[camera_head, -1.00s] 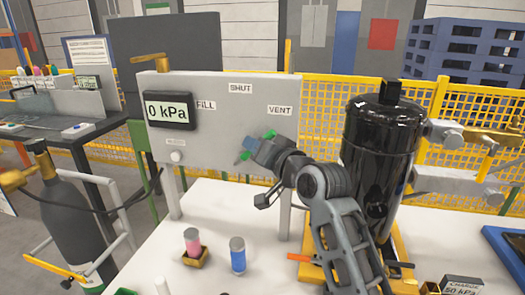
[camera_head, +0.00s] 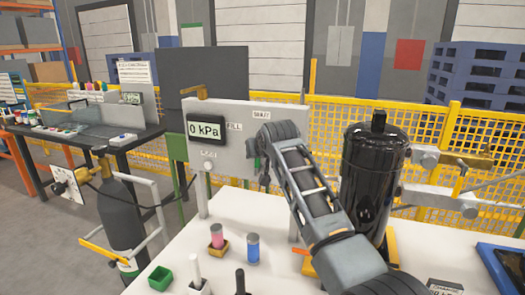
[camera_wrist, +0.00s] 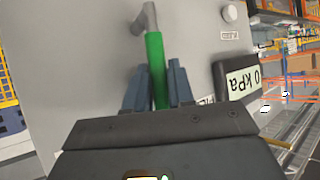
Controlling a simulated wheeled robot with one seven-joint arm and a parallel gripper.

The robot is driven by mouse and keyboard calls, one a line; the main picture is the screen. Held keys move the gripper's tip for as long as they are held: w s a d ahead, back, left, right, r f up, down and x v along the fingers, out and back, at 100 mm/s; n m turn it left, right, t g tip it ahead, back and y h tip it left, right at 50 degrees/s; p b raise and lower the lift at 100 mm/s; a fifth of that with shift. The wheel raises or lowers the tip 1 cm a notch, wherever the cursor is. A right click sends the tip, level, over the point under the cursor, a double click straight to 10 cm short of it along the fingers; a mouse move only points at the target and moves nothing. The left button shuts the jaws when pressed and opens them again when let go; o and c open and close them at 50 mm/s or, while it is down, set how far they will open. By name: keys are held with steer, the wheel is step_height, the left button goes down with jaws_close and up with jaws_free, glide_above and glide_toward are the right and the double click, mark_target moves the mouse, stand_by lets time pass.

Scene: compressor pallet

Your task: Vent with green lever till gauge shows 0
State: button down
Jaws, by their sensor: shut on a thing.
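The green lever (camera_wrist: 155,65) shows between the two blue-grey fingers of my gripper (camera_wrist: 158,88) in the wrist view; my gripper is shut on it. Its bent grey stem runs to the grey panel (camera_wrist: 85,50). In the head view my arm hides the lever, most of my gripper and the VENT label. The gauge (camera_head: 206,130) on the panel reads 0 kPa; it also shows upside down in the wrist view (camera_wrist: 242,80). The FILL label (camera_head: 235,126) and SHUT label (camera_head: 262,114) are visible. Which label the lever points to cannot be told.
A black tank (camera_head: 372,185) stands right of my arm on the white table (camera_head: 185,245). Pink (camera_head: 218,236) and blue (camera_head: 253,248) cylinders and a green box (camera_head: 161,279) stand in front of the panel. A dark gas cylinder (camera_head: 123,215) is at left.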

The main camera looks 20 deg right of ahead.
steer(key=shift+w+a, duration=0.2)
steer(key=shift+a, duration=0.05)
stand_by(0.4)
steer(key=c, duration=1.3)
jaws_free()
steer(key=shift+c, duration=0.2)
steer(key=shift+s, duration=0.1)
steer(key=v, duration=0.7)
steer(key=shift+s+r+b, duration=0.2)
steer(key=shift+r+b, duration=0.1)
steer(key=shift+r, duration=0.05)
steer(key=shift+a, duration=0.1)
